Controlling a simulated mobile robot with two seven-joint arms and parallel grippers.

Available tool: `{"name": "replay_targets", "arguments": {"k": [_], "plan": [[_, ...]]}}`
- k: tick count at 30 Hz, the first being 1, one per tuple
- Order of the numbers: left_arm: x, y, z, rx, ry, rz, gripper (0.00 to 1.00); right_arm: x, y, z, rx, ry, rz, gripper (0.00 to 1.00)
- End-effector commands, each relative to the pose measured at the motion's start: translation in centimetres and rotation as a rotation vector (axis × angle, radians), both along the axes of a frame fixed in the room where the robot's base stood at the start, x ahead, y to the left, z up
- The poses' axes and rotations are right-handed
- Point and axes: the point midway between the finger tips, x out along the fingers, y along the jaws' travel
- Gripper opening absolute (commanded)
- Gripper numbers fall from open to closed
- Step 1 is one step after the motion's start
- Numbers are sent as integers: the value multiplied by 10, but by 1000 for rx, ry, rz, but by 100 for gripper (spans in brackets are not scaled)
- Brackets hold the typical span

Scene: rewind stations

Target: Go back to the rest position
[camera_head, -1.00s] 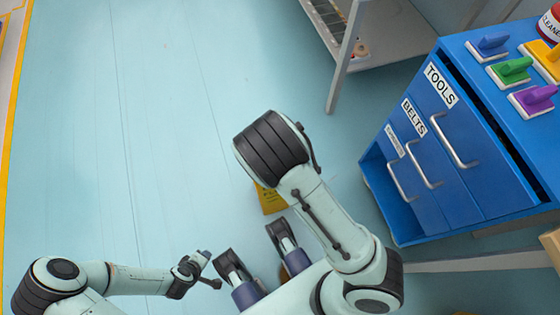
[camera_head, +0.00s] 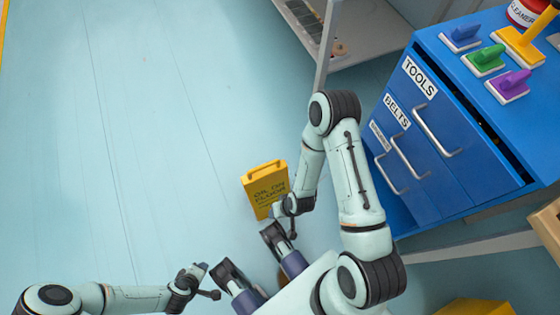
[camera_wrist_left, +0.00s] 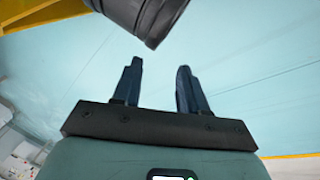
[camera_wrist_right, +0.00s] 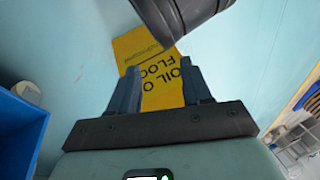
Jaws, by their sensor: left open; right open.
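My left gripper (camera_wrist_left: 160,75) is open and empty in the left wrist view, with bare floor beyond its fingers. In the head view its arm comes in low at the left, and the hand ends near the bottom centre. My right gripper (camera_wrist_right: 160,78) is open and empty in the right wrist view. A yellow oil-on-floor sign (camera_wrist_right: 162,90) shows behind and between its fingers. In the head view my right arm is folded, elbow up, its wrist hanging beside the sign (camera_head: 264,185); I cannot tell whether they touch.
A blue drawer cabinet (camera_head: 440,165) stands close right of my right arm, with several coloured brushes on top, including a green one (camera_head: 485,60). A grey shelf (camera_head: 375,40) stands behind. A yellow thing (camera_head: 475,307) is at lower right. The floor (camera_head: 140,130) at left is clear.

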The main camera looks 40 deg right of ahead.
Motion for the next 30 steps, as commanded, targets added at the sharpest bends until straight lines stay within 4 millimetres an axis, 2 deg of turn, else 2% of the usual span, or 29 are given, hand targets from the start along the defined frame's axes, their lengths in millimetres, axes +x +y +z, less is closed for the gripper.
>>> {"name": "replay_targets", "arguments": {"k": [4, 7, 21, 25, 30], "plan": [[0, 0, 1, 0, 1, 0, 43, -1, 0, 1, 0, 0, 3, 49], [-6, -2, 14, -6, 12, -5, 43, -6, 2, 13, 4, 11, 9, 49], [-73, -35, 159, -100, 227, -90, 43, -73, 35, 159, 98, 227, 94, 49], [-81, -41, 186, -119, 270, -107, 43, -81, 41, 186, 116, 270, 112, 49], [-85, -44, 200, -128, 297, -118, 43, -85, 44, 199, 127, 296, 123, 49]]}}
